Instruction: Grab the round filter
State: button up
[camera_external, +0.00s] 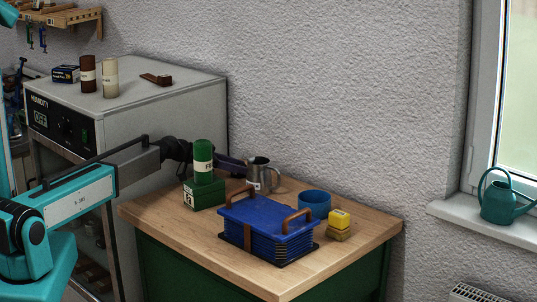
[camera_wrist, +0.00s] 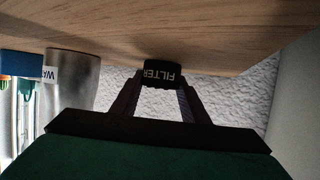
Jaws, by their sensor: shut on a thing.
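The round filter (camera_wrist: 161,74) is a small black piece with a white "FILTER" label in the wrist view. It sits between the tips of my gripper (camera_wrist: 161,88), which is shut on it. Bare wood shows close by at the top of this view; I cannot tell whether the filter touches it. In the external view my gripper (camera_external: 232,168) is partly hidden behind a green cylinder (camera_external: 203,158), left of a metal mug (camera_external: 259,174). I cannot make out the filter there.
The green cylinder stands on a green box (camera_external: 203,194). A blue case with brown handles (camera_external: 268,214), a blue bowl (camera_external: 314,203) and a yellow block (camera_external: 339,219) crowd the wooden table (camera_external: 170,226). Its front left is clear. A grey cabinet (camera_external: 160,105) stands left.

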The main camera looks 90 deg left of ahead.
jog(key=shift+r, duration=0.1)
jog(key=shift+r+b, duration=1.15)
jog(key=shift+r, duration=3.75)
